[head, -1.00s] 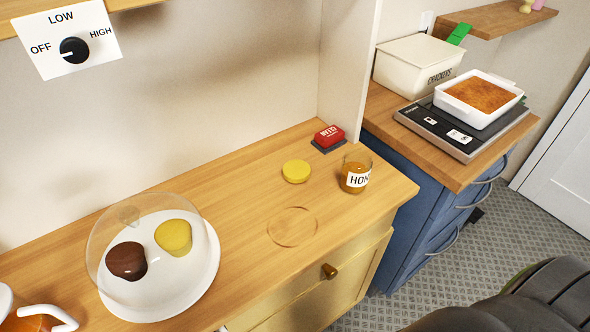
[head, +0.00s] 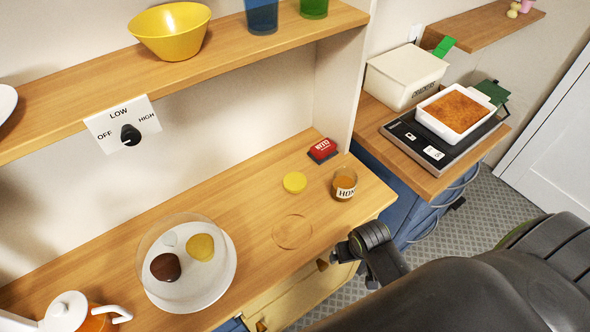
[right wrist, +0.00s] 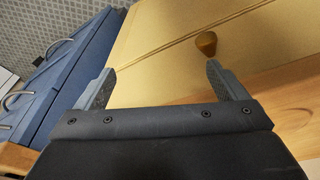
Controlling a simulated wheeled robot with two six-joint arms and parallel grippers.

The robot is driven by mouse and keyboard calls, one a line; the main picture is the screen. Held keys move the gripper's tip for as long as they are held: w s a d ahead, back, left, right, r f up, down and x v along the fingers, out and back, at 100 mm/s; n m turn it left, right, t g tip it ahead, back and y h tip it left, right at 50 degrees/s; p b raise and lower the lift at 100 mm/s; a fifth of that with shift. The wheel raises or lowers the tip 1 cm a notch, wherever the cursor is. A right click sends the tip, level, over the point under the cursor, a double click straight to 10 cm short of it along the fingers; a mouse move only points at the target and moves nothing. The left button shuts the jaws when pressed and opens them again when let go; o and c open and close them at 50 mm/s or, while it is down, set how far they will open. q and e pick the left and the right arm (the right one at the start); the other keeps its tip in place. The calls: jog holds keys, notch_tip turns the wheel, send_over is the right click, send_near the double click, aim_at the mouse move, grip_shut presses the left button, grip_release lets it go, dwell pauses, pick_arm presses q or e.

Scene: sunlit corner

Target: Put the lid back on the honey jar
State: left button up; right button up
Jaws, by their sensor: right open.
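The honey jar (head: 344,189) stands upright near the right end of the wooden counter, its top open and amber honey inside. A round yellow lid (head: 294,182) lies flat on the counter to its left, apart from it. My right gripper (head: 349,247) has come in from the right, at the counter's front edge below the jar in the head view; its fingertips are hard to make out there. In the right wrist view my right gripper (right wrist: 160,76) is open with nothing between its fingers, facing the yellow drawer fronts. My left gripper is not in view.
A thin round outline (head: 292,232) lies on the counter in front of the lid. A red block (head: 322,150) sits behind the jar. A clear dome covers a white plate (head: 222,279) at left. A drawer knob (right wrist: 206,44) sticks out near my right fingers.

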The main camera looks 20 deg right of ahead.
jog(key=w+a+r+m+p, duration=0.1)
jog(key=w+r+p, duration=0.25)
jog(key=r, duration=0.75)
jog(key=w+a+r+m+g+y, duration=0.1)
jog(key=w+r+m, duration=0.3)
jog(key=w, duration=0.8)
jog(key=w+a+r+m+g+y, duration=0.1)
jog(key=w+r+m+g, duration=0.1)
jog(key=w+r, duration=0.5)
jog(key=w+m, duration=0.1)
jog(key=w, duration=0.5)
jog(key=shift+m, duration=0.4)
jog(key=shift+w, duration=0.1)
